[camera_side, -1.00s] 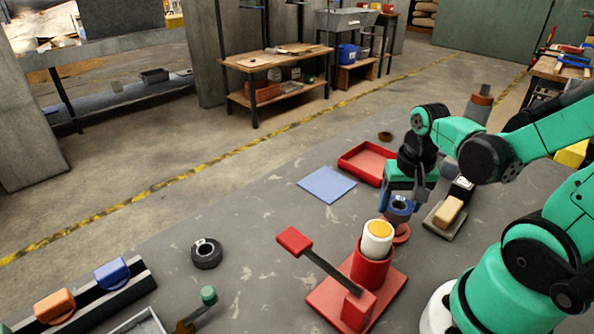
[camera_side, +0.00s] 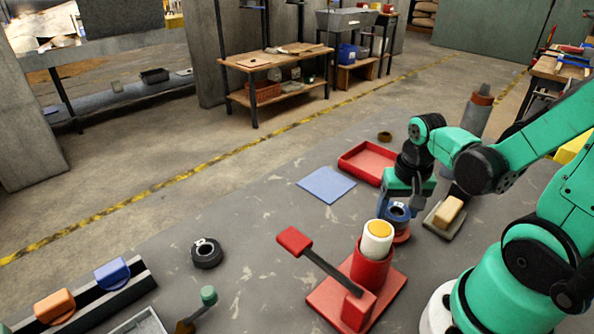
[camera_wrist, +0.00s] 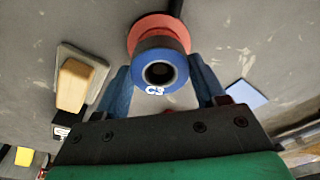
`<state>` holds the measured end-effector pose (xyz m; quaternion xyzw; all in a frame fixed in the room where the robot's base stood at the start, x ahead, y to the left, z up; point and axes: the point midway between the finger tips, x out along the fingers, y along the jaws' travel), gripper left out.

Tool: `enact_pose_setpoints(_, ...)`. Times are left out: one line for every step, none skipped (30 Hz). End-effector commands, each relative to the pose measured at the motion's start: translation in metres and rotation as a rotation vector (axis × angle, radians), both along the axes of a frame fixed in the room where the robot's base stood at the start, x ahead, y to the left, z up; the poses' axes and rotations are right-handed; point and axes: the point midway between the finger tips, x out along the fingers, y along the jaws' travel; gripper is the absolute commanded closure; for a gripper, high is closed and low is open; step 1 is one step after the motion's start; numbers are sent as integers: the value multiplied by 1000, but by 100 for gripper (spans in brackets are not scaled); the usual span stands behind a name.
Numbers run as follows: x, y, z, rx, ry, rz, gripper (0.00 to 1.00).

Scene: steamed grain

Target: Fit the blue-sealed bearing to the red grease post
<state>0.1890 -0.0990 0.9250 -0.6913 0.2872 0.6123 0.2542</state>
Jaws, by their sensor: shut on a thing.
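The blue-sealed bearing (camera_side: 397,214) is a dark blue ring with a lighter blue face and an open bore. My gripper (camera_side: 399,211) is shut on it. In the wrist view the bearing (camera_wrist: 160,68) sits between the two blue fingers of my gripper (camera_wrist: 164,88), its bore facing the camera. A round pinkish-red piece (camera_side: 403,238), which looks like the red grease post's foot, shows just below the bearing. It also shows right behind the bearing in the wrist view (camera_wrist: 155,28). The bearing hides most of it, so I cannot tell whether they touch.
A red lever stand (camera_side: 366,268) with a white, yellow-topped cylinder (camera_side: 377,238) stands close in front. A tan block on a grey pad (camera_side: 448,213) is to the right. A red tray (camera_side: 367,163), blue mat (camera_side: 326,185) and dark bearing (camera_side: 207,253) lie around.

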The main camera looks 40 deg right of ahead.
Motion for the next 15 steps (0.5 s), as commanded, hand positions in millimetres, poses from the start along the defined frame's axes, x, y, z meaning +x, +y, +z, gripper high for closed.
enact_pose_setpoints(0,0,-1,0,0,0,98)
enact_pose_setpoints(0,0,-1,0,0,0,98)
enact_pose_setpoints(0,0,-2,0,0,0,98)
enact_pose_setpoints(0,0,-2,0,0,0,98)
enact_pose_setpoints(0,0,-3,0,0,0,98)
enact_pose_setpoints(0,0,-3,0,0,0,98)
enact_pose_setpoints(0,0,-4,0,0,0,98)
enact_pose_setpoints(0,0,-4,0,0,0,98)
enact_pose_setpoints(0,0,-4,0,0,0,98)
enact_pose_setpoints(0,0,-4,0,0,0,98)
enact_pose_setpoints(0,0,-4,0,0,0,98)
enact_pose_setpoints(0,0,-5,0,0,0,98)
enact_pose_setpoints(0,0,-5,0,0,0,98)
enact_pose_setpoints(0,0,-5,0,0,0,98)
enact_pose_setpoints(0,0,-5,0,0,0,98)
